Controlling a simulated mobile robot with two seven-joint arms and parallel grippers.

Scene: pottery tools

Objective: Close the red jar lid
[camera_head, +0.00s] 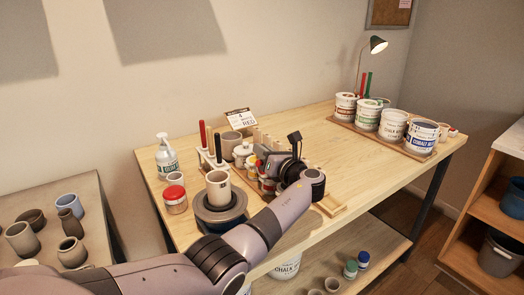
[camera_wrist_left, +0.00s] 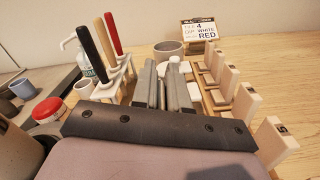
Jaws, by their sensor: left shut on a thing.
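A jar (camera_head: 176,204) with a red lid (camera_head: 174,192) stands near the table's left front edge, left of the banding wheel. The lid sits on top of the jar; I cannot tell how tightly. In the left wrist view the red lid (camera_wrist_left: 48,108) shows at the left, apart from the fingers. My left gripper (camera_head: 257,163) is over the small jars and pots, right of the red-lidded jar. My right gripper is not in view.
A cup (camera_head: 218,188) stands on the dark wheel (camera_head: 221,215) between the red-lidded jar and my arm. A rack holds upright red and black tools (camera_wrist_left: 105,45). Several buckets stand at the right; the table's middle back is clear.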

